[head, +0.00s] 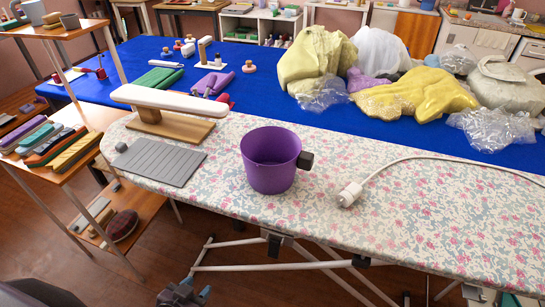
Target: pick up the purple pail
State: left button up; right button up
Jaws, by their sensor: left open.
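The purple pail (271,160) stands upright on the flowered ironing board, with a dark block-shaped grip on its right side. Its open top faces up and the inside I can see looks empty. My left gripper (196,285) is at the bottom of the head view, below the board's near edge and to the lower left of the pail. It is open, empty and well apart from the pail. A small part of what may be my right gripper (510,299) shows at the bottom right edge; its jaws cannot be made out.
On the ironing board (400,215), a grey ribbed mat (160,163) and a sleeve board (170,103) lie left of the pail. A white plug and cable (350,193) lie right of it. Behind is a blue table (270,95) with piled cloth. A wooden shelf stands left.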

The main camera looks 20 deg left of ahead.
aim_at(271, 155)
jog(key=i+j, duration=0.1)
jog(key=j, duration=0.7)
jog(key=i+j, duration=0.15)
jog(key=j, duration=0.3)
jog(key=z, duration=0.05)
